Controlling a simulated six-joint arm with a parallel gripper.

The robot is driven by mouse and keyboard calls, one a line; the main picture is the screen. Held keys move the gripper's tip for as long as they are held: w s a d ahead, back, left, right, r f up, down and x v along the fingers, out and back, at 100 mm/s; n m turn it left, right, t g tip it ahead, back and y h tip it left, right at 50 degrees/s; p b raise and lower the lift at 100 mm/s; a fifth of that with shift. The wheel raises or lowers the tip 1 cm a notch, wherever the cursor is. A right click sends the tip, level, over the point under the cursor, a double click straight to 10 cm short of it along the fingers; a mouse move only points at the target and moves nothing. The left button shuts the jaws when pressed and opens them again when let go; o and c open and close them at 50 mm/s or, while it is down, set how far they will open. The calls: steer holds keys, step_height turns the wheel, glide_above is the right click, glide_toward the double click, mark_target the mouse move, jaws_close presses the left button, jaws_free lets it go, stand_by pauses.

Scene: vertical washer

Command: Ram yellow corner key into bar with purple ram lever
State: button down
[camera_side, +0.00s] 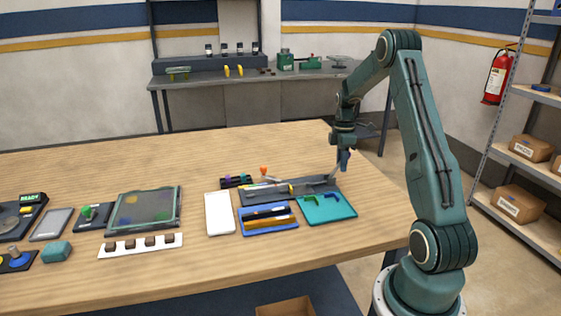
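My gripper (344,160) points down over the right end of a dark grey fixture (310,184). A thin grey rod (334,173) rises from the fixture to just below my fingertips; I cannot tell if they touch it. Any purple on this lever is too small to make out. A small yellow piece (291,188), perhaps the yellow corner key, shows at the middle of the fixture, by a pale bar (262,188). I cannot tell how far it sits in the bar. Whether my fingers are open or shut is too small to see.
In front of the fixture are a teal tray (340,213) with dark green corner pieces and a blue tray (250,232) with bars. An orange-knobbed lever (263,170) and a dark rack (236,181) stand behind. A white pad (219,213) lies left. The table's right rear is clear.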

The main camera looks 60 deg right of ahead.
mark_target(337, 167)
steer(key=shift+w+a+r, duration=0.1)
stand_by(0.4)
steer(key=shift+w+a+r+g+h, duration=0.15)
steer(key=shift+w+a+g+h, duration=0.15)
steer(key=shift+g+h, duration=0.25)
steer(key=shift+w+a+r+g+h, duration=0.15)
steer(key=shift+w+a+g+h, duration=0.15)
steer(key=shift+g+h, duration=0.25)
steer(key=shift+w+a+r+g+h, duration=0.15)
steer(key=shift+w+a+g+h, duration=0.4)
steer(key=shift+g+h, duration=0.4)
steer(key=w+g+h, duration=0.1)
steer(key=a+g+h, duration=0.1)
steer(key=g, duration=0.1)
steer(key=shift+w+a+f+m+h, duration=0.2)
steer(key=shift+w+a+m+h, duration=0.1)
steer(key=shift+w+h, duration=0.05)
steer(key=shift+w+a+f+g+h, duration=0.2)
steer(key=shift+a+g+h, duration=0.1)
steer(key=shift+g+h, duration=0.2)
